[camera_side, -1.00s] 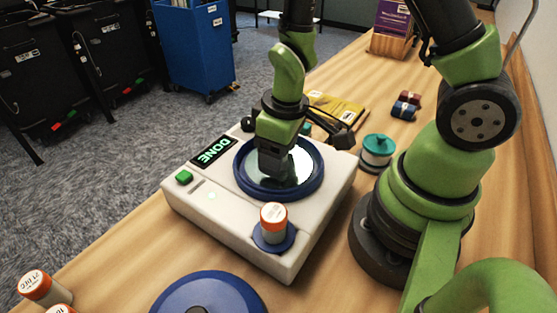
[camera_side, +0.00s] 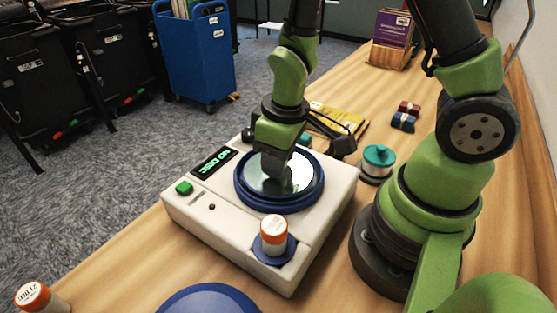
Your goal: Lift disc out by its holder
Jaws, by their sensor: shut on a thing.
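The mirror-like round disc (camera_side: 300,178) sits in a blue ring-shaped holder (camera_side: 317,192) over the round well of the white machine (camera_side: 215,228). A second blue rim shows just below the holder, so the holder looks slightly raised; the gap is hard to judge. My gripper (camera_side: 275,178) points down over the disc and is shut on the holder. Its fingertips hide the exact grip point. The machine's display (camera_side: 214,161) reads "NO DISC" in green.
An orange-capped bottle (camera_side: 273,232) stands on the machine's front corner. A teal-lidded jar (camera_side: 378,160) is close to its right. A green button (camera_side: 184,188) is at its left.

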